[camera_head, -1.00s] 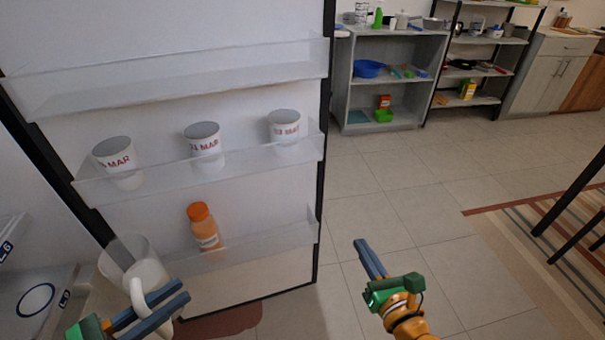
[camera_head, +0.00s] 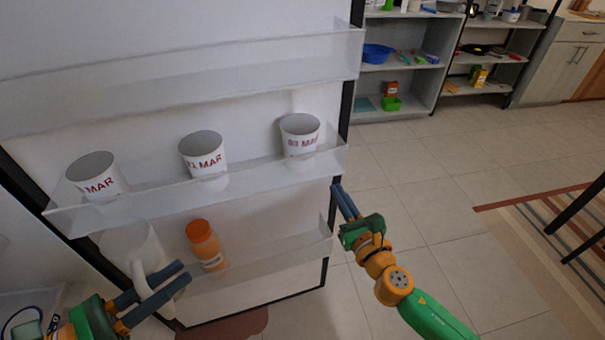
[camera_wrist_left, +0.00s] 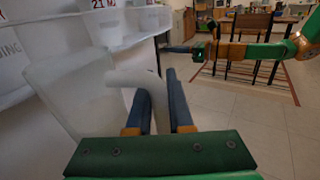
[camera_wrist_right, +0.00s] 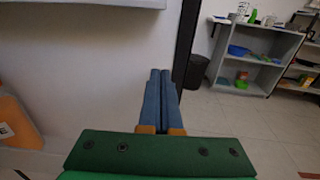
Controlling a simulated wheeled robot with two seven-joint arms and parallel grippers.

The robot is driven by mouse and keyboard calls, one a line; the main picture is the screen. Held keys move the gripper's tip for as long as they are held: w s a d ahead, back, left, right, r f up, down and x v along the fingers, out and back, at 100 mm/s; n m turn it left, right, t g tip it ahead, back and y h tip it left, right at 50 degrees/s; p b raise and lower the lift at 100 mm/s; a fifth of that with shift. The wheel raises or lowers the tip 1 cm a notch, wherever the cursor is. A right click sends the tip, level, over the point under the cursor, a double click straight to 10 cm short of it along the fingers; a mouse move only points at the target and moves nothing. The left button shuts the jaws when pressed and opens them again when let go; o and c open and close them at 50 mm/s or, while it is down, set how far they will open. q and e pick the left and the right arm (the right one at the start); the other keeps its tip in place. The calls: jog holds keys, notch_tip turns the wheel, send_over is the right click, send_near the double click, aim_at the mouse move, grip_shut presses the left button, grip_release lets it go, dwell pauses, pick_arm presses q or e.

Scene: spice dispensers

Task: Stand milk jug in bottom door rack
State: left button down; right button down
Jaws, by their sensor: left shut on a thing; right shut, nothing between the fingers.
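The milk jug (camera_head: 131,245) is whitish and translucent with a pale handle. My left gripper (camera_head: 165,284) is shut on its handle at the lower left of the head view. In the left wrist view the jug (camera_wrist_left: 75,95) stands left of the fingers, with its handle (camera_wrist_left: 140,78) between them. The bottom door rack (camera_head: 275,256) is a clear bin low on the open fridge door. An orange-capped bottle (camera_head: 206,246) stands in it. The jug overlaps the rack's left end; I cannot tell whether it is inside. My right gripper (camera_head: 343,203) is shut and empty beside the door's right edge.
The middle rack (camera_head: 250,170) above holds white cups marked MAR, such as the right one (camera_head: 300,134). The top rack (camera_head: 200,85) looks empty. A grey shelf unit (camera_head: 400,75) stands behind. Floor right of the door is clear.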

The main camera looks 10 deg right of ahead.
jog(key=shift+w+a, duration=0.15)
jog(key=shift+w, duration=0.75)
jog(key=shift+w+a, duration=0.2)
jog(key=shift+w, duration=0.75)
jog(key=shift+w+a, duration=0.15)
jog(key=shift+w, duration=0.75)
